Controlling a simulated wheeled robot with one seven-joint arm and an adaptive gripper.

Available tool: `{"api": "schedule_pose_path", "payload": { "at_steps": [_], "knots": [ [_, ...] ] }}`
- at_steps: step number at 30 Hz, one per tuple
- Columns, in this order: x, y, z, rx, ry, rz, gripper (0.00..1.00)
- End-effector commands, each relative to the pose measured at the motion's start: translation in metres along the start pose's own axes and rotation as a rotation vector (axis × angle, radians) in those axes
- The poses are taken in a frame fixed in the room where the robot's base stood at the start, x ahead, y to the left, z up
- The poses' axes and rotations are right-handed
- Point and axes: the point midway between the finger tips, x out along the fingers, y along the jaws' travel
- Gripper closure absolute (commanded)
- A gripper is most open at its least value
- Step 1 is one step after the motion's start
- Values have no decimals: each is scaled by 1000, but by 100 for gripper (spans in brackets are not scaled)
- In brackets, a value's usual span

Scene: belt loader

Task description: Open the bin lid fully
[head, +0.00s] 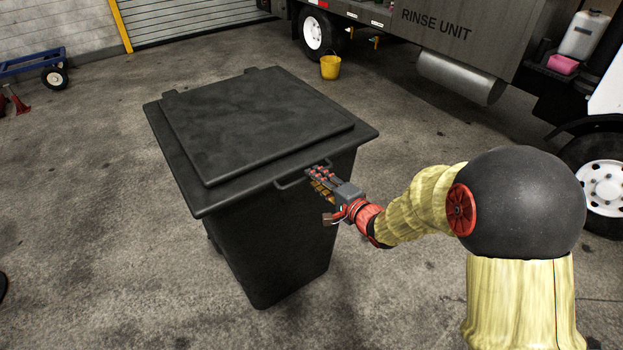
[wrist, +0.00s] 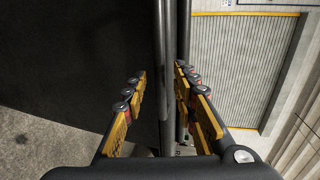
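The black wheeled bin (head: 290,245) stands upright on the concrete floor, with its flat black lid (head: 255,120) down. A thin handle (head: 284,184) sticks out from the lid's near edge. My gripper (head: 314,177) is at the right part of this handle. In the wrist view, its two rows of yellow-padded fingers (wrist: 160,82) stand apart. A dark upright bar (wrist: 163,60) runs between them, apart from the left finger row. A second dark edge (wrist: 184,35) passes close to the right finger row. Whether the fingers touch the handle is unclear.
A truck marked RINSE UNIT (head: 435,40) stands at the back right, with a yellow bucket (head: 330,67) beside its wheel. A blue cart (head: 35,65) is at the far left. The floor around the bin is clear.

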Motion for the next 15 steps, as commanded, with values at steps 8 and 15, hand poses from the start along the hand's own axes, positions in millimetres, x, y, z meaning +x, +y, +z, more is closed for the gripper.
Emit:
{"api": "schedule_pose_path", "payload": {
  "at_steps": [8, 15],
  "knots": [
    [29, 2, 0, 0, 1, 2, 72],
    [31, 0, 0, 0, 2, 1, 72]
  ]
}}
